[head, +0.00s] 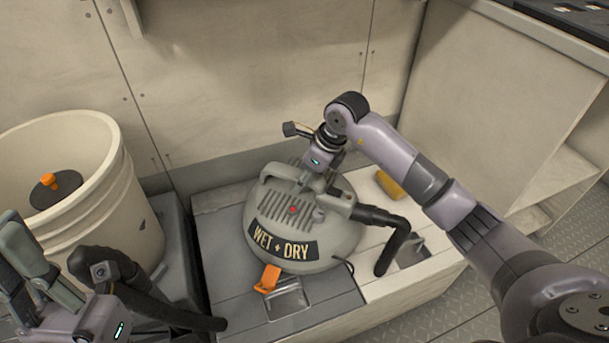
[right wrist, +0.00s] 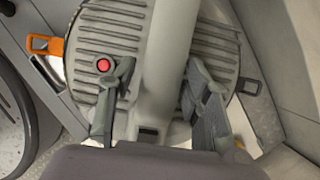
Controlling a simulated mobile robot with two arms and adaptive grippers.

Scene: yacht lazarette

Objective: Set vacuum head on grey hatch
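The vacuum head (head: 293,225), a grey dome marked "WET + DRY" with an orange latch, sits upright on the grey hatch (head: 230,297). Its right side reaches over the neighbouring cream panel. A recessed pull shows on the hatch in front of it. My right gripper (head: 316,180) is over its top handle. In the right wrist view the fingers (right wrist: 160,85) straddle the handle (right wrist: 168,50), with a small gap at the left finger; they look open. The red button (right wrist: 104,65) shows beside the left finger. My left gripper (head: 65,255) is open and empty at lower left.
A cream bucket (head: 125,220) stands at the left, with a dark disc with an orange knob (head: 47,180) inside. A yellow sponge (head: 390,185) lies behind the head on the cream panel (head: 385,285). A black hose elbow (head: 395,240) bends down at the right. Walls close the back.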

